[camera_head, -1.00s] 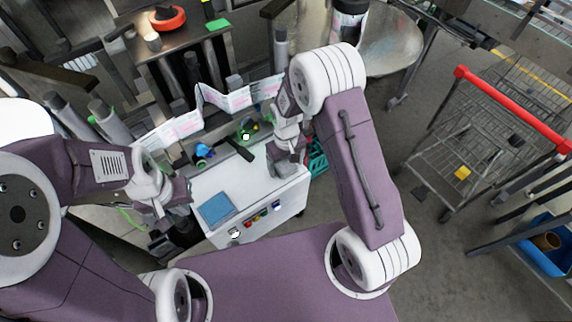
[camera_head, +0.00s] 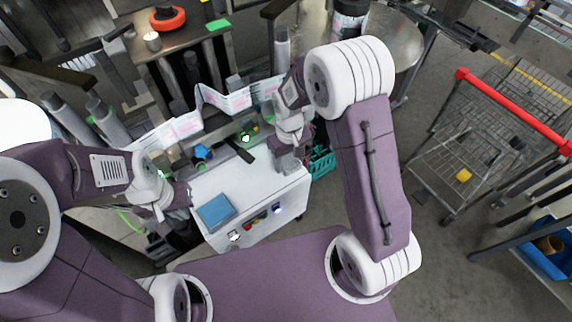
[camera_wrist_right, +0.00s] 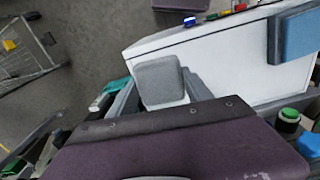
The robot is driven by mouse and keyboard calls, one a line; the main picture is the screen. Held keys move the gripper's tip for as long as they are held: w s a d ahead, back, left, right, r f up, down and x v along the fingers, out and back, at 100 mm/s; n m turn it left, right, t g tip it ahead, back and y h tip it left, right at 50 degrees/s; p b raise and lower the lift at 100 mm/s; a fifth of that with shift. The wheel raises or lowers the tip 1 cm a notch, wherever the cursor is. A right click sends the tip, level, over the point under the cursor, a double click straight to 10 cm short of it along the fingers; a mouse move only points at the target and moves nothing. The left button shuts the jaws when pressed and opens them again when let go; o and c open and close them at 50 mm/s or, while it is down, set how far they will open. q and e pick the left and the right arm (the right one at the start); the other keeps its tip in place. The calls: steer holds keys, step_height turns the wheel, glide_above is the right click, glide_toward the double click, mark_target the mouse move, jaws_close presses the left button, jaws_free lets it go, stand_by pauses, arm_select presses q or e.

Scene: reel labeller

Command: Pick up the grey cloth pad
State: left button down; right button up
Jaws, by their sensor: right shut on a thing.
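The grey cloth pad (camera_wrist_right: 160,82) shows in the right wrist view as a rounded light-grey block between the grey fingers of my right gripper (camera_wrist_right: 162,98). The gripper is shut on it, over the end of the white cabinet top. In the head view my right gripper (camera_head: 287,160) is at the right end of that top; the pad is hard to make out there. My left gripper (camera_head: 178,198) is at the left of the cabinet, and its finger gap cannot be made out.
The white cabinet (camera_head: 240,185) bears a blue pad (camera_head: 215,211) near its front left and a dark tool (camera_head: 242,152) at the back. Coloured buttons (camera_head: 262,214) are on its front. A printed label strip (camera_head: 225,98) runs behind. A wire cart (camera_head: 450,150) stands at right.

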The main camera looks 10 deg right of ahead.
steer(key=s+d+r+b, duration=0.1)
steer(key=s+d+r, duration=0.3)
steer(key=s, duration=0.5)
step_height(320, 180, up, 2)
steer(key=shift+s+r, duration=0.1)
steer(key=shift+s, duration=0.15)
